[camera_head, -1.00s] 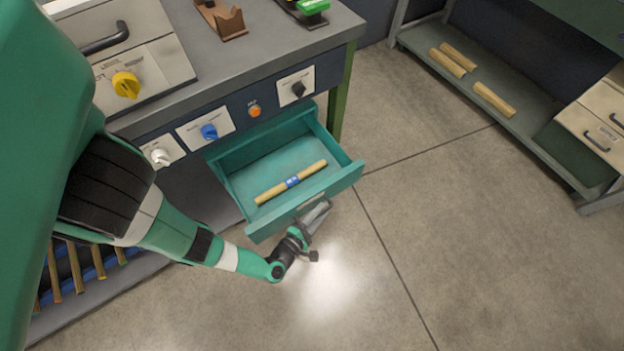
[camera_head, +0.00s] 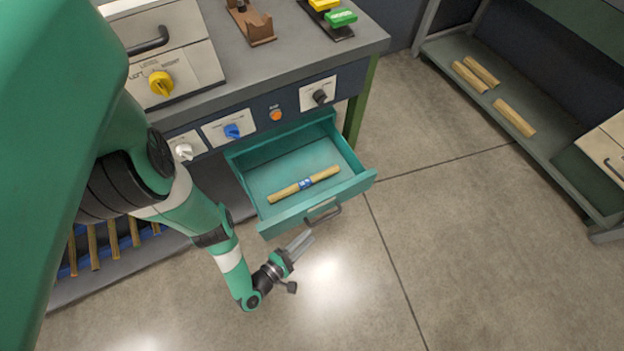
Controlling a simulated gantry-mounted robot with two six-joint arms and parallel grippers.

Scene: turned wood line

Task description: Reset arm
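My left arm comes in from the left and reaches down. Its gripper (camera_head: 301,243) is in front of and below the open drawer, apart from the drawer handle (camera_head: 324,214). Its fingers look close together, but whether they are shut is too small to tell. I see nothing held in them. The teal drawer (camera_head: 350,187) is pulled out from the workbench. A wooden rod (camera_head: 325,174) with a blue band lies in it. My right gripper is not in view.
The workbench top (camera_head: 290,40) carries a brown wooden holder (camera_head: 254,25) and a green block (camera_head: 341,17). Knobs line its front panel. A shelf (camera_head: 545,135) with several wooden rods stands at the right. The floor (camera_head: 450,250) between is clear.

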